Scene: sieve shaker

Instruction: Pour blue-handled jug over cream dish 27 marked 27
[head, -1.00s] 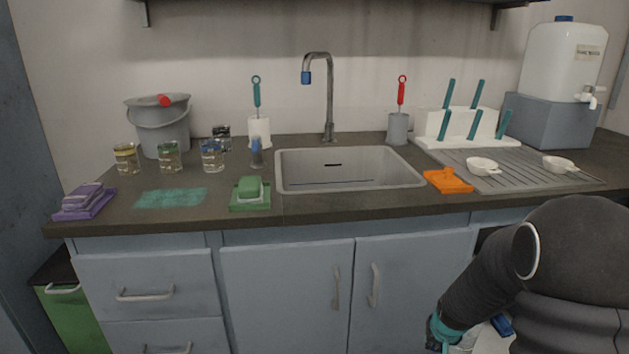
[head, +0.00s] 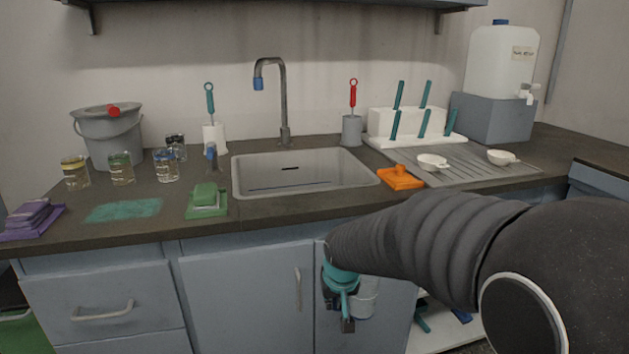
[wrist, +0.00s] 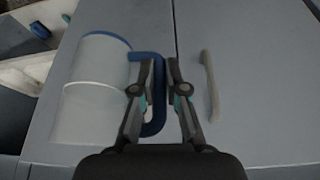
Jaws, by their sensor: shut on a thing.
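My gripper (wrist: 160,75) is shut on the blue handle of a white jug (wrist: 92,88) with a blue rim. In the head view my gripper (head: 341,290) holds the jug (head: 364,298) in front of the cabinet doors, below the counter edge. The jug's contents are hidden. Two small cream dishes are on the ribbed drainboard, a left dish (head: 432,161) and a right dish (head: 502,157). I cannot read a number on either, so I cannot tell which is 27. The jug is well below and left of both.
An orange sponge holder (head: 400,177) sits by the sink (head: 300,172), left of the dishes. A white rack with teal-handled items (head: 410,123) and a water container (head: 500,65) stand behind. The counter edge and cabinet handle (head: 297,289) are near the jug.

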